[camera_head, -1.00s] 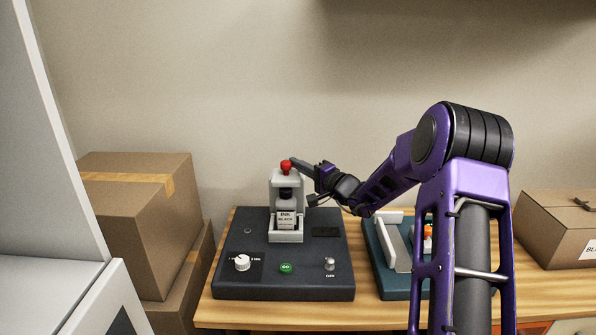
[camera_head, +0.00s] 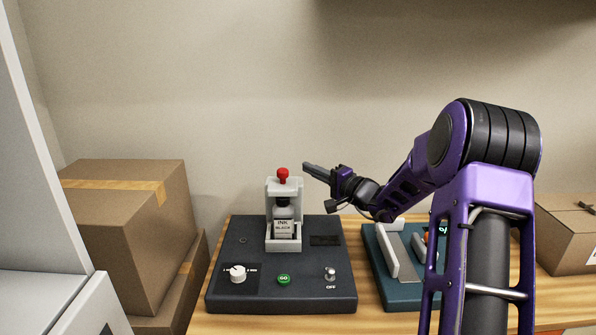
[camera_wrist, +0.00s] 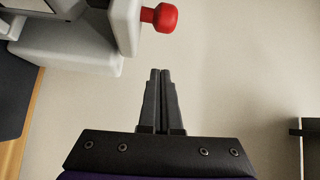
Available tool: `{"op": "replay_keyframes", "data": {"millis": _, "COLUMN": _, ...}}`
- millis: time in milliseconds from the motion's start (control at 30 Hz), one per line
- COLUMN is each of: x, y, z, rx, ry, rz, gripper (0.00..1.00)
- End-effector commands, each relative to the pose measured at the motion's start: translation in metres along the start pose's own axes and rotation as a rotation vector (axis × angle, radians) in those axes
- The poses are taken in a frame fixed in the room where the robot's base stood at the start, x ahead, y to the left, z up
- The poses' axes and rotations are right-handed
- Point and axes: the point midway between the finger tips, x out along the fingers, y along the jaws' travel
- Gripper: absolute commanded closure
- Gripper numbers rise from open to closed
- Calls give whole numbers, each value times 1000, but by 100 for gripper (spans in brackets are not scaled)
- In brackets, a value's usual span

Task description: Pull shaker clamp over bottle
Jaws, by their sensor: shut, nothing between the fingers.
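The ink bottle (camera_head: 283,226), labelled "INK BLACK", stands upright in the shaker. The light grey shaker clamp (camera_head: 271,187) frames it, with its top bar above the bottle cap and a red knob (camera_head: 283,174) on top. The clamp also shows in the wrist view (camera_wrist: 125,20), with its red knob (camera_wrist: 166,17) pointing right. My gripper (camera_head: 306,168) is shut and empty, to the right of the red knob and apart from it. In the wrist view my shut fingers (camera_wrist: 160,72) are close together below the knob, touching nothing.
The dark shaker base (camera_head: 325,290) carries a white dial (camera_head: 238,273), a green GO button (camera_head: 284,279) and an OFF switch (camera_head: 330,273). A teal device (camera_head: 393,290) with a light handle stands to its right. Cardboard boxes (camera_head: 120,230) stand left. Above the clamp is free room.

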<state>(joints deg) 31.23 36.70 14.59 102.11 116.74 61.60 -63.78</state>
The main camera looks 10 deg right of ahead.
Motion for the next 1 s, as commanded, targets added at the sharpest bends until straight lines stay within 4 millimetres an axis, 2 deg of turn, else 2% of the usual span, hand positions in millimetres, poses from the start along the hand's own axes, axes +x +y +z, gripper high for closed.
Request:
{"op": "replay_keyframes", "data": {"millis": 33, "x": -13, "y": -1, "z": -1, "rx": -1, "ry": 3, "rz": 0, "gripper": 100}}
{"op": "replay_keyframes", "data": {"millis": 200, "x": -44, "y": -1, "z": 0, "rx": 0, "ry": 2, "rz": 0, "gripper": 100}}
{"op": "replay_keyframes", "data": {"millis": 400, "x": -61, "y": -1, "z": 0, "rx": 0, "ry": 0, "rz": -1, "gripper": 100}}
{"op": "replay_keyframes", "data": {"millis": 833, "x": -61, "y": -1, "z": 5, "rx": -3, "ry": -14, "rz": 6, "gripper": 100}}
{"op": "replay_keyframes", "data": {"millis": 933, "x": -53, "y": 2, "z": 25, "rx": -16, "ry": -78, "rz": 46, "gripper": 100}}
{"op": "replay_keyframes", "data": {"millis": 1000, "x": -46, "y": 7, "z": 50, "rx": -36, "ry": -158, "rz": 101, "gripper": 100}}
